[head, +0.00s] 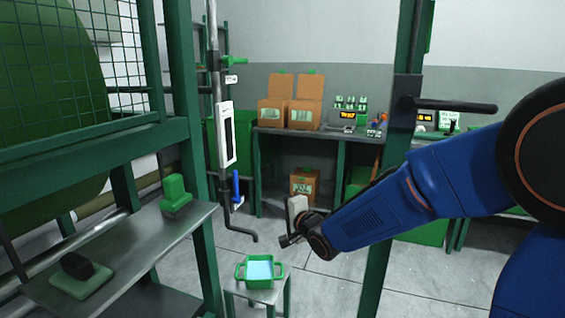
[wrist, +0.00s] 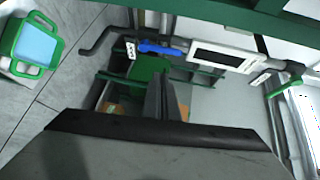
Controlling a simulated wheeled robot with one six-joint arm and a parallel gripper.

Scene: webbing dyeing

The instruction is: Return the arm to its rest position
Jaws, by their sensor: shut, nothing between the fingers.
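My blue arm (head: 400,205) reaches in from the right in the head view, stretched toward the middle of the picture. Its end hangs in the air in front of the workbench, right of the grey pipe. My gripper (wrist: 165,95) shows in the wrist view as dark fingers close together, shut and empty. In the head view the gripper is small and seen from behind, so its fingers are hard to make out. Nothing is seen touching it.
A green tray with light-blue contents (head: 260,270) stands on a small stool, lower left of my gripper. A green post (head: 385,170) stands behind the arm. A metal shelf (head: 120,260) is at left. A workbench (head: 310,133) with orange boxes stands behind. Floor at centre right is clear.

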